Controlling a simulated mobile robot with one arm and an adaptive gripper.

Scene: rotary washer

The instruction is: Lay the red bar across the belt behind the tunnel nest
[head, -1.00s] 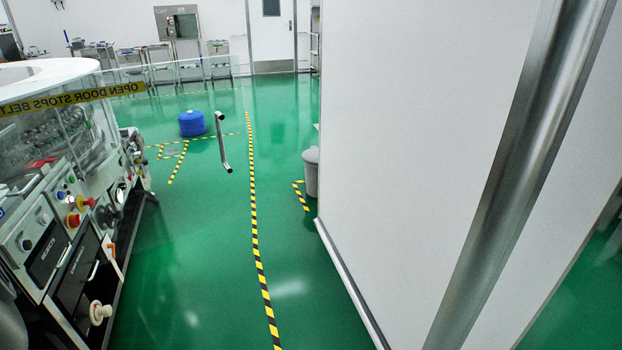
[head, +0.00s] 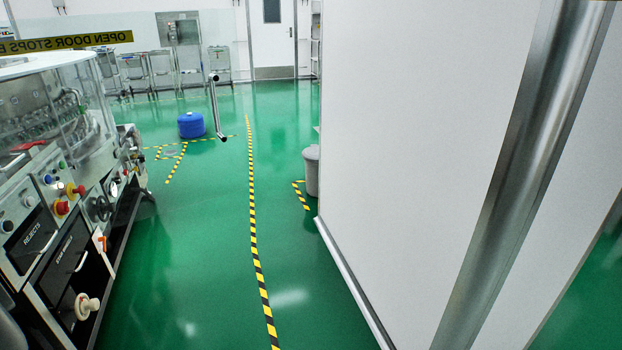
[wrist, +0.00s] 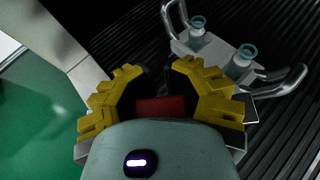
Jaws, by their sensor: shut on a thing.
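In the wrist view, my gripper (wrist: 160,74) has yellow-and-black fingers closed around the red bar (wrist: 160,106). Only a short piece of the bar shows between them; its ends are hidden. The black ribbed belt (wrist: 120,22) lies beyond and below the fingers. A silver holder (wrist: 212,62) with bent metal handles and two capped vials is on the belt, just up and right of my right finger. I take it for a nest; whether it is the tunnel nest I cannot tell. My gripper does not show clearly in the head view.
The washer (head: 75,185) stands at left in the head view, with buttons and a reject drawer. A tall white panel (head: 410,150) fills the right. Green floor (head: 190,260) between them is clear.

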